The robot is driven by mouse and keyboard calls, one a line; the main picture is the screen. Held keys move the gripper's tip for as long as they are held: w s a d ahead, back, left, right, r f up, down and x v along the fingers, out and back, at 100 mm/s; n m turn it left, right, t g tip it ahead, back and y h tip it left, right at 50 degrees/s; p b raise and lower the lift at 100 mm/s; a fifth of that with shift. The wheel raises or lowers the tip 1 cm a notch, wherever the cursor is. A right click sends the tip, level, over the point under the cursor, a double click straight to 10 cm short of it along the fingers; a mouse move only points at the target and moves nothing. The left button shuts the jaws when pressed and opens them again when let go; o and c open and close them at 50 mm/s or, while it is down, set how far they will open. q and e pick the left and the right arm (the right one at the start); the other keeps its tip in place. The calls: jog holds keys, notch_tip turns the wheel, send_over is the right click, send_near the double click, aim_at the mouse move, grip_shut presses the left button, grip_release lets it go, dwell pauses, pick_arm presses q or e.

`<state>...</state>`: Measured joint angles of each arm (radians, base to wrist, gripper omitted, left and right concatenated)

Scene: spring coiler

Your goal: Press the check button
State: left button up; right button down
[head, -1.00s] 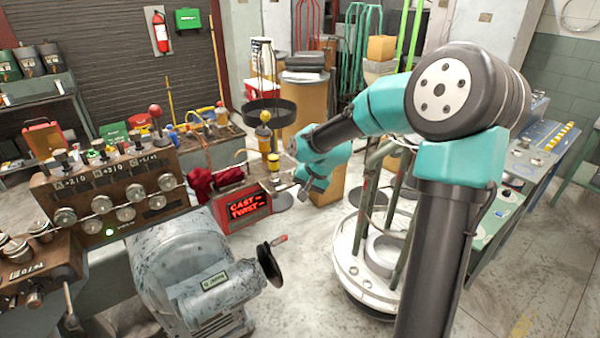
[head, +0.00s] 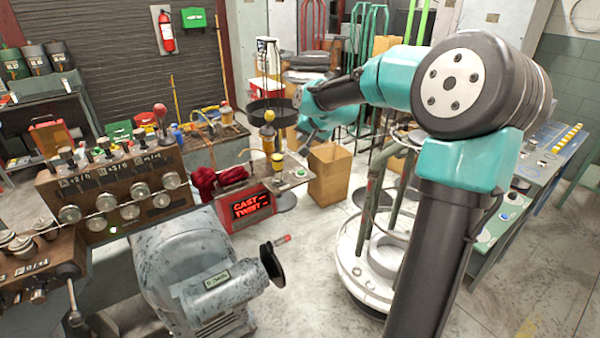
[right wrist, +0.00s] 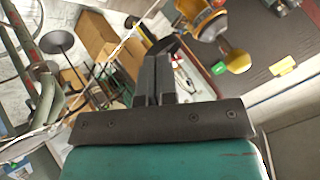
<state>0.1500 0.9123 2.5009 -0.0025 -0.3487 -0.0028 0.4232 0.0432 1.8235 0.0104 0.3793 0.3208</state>
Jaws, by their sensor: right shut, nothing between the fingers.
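My right gripper (head: 308,148) is small in the head view, above the metal bench top beside the red display box (head: 250,206) with its lit lettering. In the right wrist view its dark fingers (right wrist: 157,75) are together, with nothing between them. A small round button (head: 300,173) is on that metal top, below the gripper and apart from it. No label shows, so I cannot tell whether it is the check button. My left gripper is out of view.
A yellow-knobbed post (head: 268,117) with a dark pan stands close to the gripper. An open cardboard box (head: 330,174) stands right of the bench. A round white base with posts (head: 352,262) and a grey machine with a crank (head: 205,275) are nearer.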

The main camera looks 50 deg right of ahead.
aim_at(303, 171)
jog(key=shift+f, duration=4.4)
jog(key=shift+f, duration=0.4)
jog(key=shift+f, duration=0.4)
jog(key=shift+r, duration=0.85)
jog(key=shift+r, duration=2.5)
